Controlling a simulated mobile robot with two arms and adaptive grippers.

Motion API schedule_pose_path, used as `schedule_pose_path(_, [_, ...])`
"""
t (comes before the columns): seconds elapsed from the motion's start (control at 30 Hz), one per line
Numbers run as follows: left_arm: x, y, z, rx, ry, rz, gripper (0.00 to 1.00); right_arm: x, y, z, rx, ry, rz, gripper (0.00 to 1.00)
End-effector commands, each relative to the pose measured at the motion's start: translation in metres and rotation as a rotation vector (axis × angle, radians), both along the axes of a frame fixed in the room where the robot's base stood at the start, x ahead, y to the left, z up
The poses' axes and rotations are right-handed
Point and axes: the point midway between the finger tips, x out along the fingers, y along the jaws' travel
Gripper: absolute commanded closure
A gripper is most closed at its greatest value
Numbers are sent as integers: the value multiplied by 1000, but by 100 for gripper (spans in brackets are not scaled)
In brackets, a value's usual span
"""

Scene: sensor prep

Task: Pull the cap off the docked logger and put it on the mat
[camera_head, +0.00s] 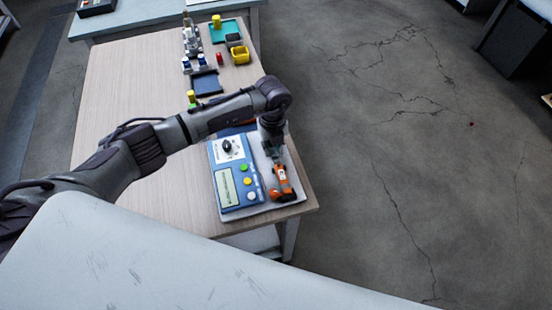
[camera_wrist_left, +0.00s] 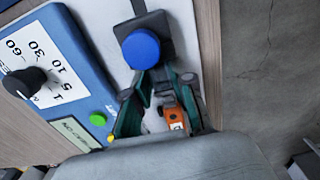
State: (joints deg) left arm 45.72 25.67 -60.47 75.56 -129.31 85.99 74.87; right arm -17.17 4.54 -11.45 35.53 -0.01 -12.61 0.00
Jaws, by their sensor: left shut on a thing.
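The round blue cap (camera_wrist_left: 141,48) shows in the left wrist view, over a dark grey holder on the white plate. My left gripper (camera_wrist_left: 153,80) is shut on the cap, its teal fingers converging at the cap's near edge. It also shows in the head view (camera_head: 277,165), reaching down at the plate's right side. The logger under the cap is hidden, and I cannot tell whether the cap is still seated on it. My right gripper is not in view.
A blue box (camera_head: 225,190) with dial, screen and buttons stands left of the gripper. An orange device (camera_head: 284,184) lies close below it. A yellow bin (camera_head: 240,54), teal tray (camera_head: 217,36) and dark blue tray (camera_head: 206,83) are farther back. The table's left part is clear.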

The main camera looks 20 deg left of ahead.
Motion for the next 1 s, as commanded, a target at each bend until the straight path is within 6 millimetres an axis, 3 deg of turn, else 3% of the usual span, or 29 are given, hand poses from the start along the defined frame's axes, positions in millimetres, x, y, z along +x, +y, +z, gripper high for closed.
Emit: schedule_pose_path(1.0, [0,0,51,0,0,0,96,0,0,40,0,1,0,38])
